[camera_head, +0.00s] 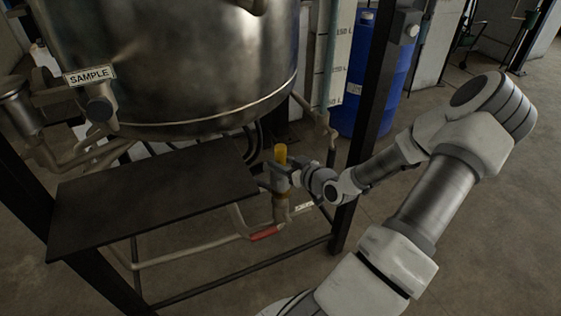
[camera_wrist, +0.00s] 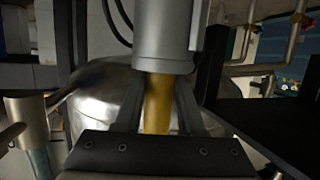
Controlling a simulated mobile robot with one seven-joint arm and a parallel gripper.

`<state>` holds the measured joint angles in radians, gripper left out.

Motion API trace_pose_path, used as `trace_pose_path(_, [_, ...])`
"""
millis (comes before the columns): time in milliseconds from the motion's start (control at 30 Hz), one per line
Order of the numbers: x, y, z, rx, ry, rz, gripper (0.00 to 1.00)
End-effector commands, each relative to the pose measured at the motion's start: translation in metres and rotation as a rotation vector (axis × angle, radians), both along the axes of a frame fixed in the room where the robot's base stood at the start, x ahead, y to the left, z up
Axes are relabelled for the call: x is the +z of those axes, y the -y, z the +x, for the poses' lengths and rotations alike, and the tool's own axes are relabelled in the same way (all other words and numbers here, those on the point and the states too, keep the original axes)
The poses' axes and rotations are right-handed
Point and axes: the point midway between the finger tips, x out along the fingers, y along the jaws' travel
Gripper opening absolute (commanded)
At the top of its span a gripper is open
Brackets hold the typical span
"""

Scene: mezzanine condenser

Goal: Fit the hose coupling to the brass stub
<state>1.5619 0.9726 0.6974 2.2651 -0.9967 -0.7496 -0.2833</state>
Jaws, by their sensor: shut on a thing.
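My gripper (camera_head: 281,178) is at the right edge of the black shelf, below the large metal vessel. It is shut on the hose coupling, whose yellow part (camera_head: 281,154) stands roughly upright above the jaws. In the wrist view the yellow part (camera_wrist: 157,103) lies between the two dark fingers (camera_wrist: 157,118), and a wide grey cylinder (camera_wrist: 166,35) adjoins it. A brownish upright pipe end (camera_head: 281,208), which looks like the brass stub, is just below my gripper in the head view. Whether coupling and stub touch is hidden by the gripper.
The black shelf (camera_head: 150,195) lies close left of my gripper. The metal vessel (camera_head: 180,60) with a SAMPLE label (camera_head: 90,75) hangs above. A red valve handle (camera_head: 265,233) is on the pipe below. A dark frame post (camera_head: 372,110) and blue drum (camera_head: 385,75) are behind.

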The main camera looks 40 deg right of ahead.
Motion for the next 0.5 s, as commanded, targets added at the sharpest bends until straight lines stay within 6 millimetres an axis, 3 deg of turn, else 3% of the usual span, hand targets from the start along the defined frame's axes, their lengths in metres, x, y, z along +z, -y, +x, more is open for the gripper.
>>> trace_pose_path(500, [-0.013,0.000,0.001,0.000,0.003,-0.001,0.00])
